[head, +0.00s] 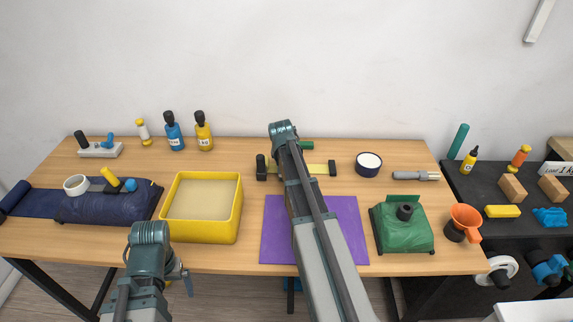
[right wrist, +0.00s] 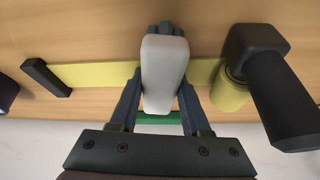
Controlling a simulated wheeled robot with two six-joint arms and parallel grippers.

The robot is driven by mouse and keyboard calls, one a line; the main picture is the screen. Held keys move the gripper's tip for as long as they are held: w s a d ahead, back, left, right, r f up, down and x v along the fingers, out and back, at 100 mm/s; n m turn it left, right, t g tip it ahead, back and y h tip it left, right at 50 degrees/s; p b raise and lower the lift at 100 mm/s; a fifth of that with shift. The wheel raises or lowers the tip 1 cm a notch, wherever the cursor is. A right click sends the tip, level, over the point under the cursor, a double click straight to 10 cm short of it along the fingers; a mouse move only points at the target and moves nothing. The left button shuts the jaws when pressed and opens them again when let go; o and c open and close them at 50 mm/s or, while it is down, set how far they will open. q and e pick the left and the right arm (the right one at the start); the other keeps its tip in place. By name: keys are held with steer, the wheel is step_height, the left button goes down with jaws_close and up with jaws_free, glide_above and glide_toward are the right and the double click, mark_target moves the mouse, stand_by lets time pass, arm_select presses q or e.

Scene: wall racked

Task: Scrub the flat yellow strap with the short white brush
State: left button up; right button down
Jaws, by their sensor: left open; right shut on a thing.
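The flat yellow strap (head: 317,168) lies across the back middle of the table with dark end pieces; my right arm hides part of it. In the right wrist view the strap (right wrist: 95,74) runs behind the short white brush (right wrist: 165,72). My right gripper (right wrist: 160,97) is shut on the brush, with a finger on each side, over the strap's middle. I cannot tell whether the brush touches the strap. The head view hides this gripper behind its arm. My left gripper (head: 183,277) is open and empty at the table's front edge, below the yellow tray (head: 205,233).
A black handle (right wrist: 285,100) and yellow cylinder (right wrist: 230,93) stand at one strap end. A green piece (head: 306,146) lies behind the strap. A purple mat (head: 275,235) lies in front. A white-topped tin (head: 368,170) and green bag (head: 405,235) are to the right.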

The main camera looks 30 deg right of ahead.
stand_by(0.4)
steer(key=shift+w+d+r, duration=0.1)
steer(key=shift+w+d, duration=0.3)
steer(key=shift+w, duration=0.35)
steer(key=shift+w+d, duration=0.45)
steer(key=shift+w, duration=0.2)
steer(key=shift+s+a, duration=0.45)
steer(key=shift+s, duration=0.25)
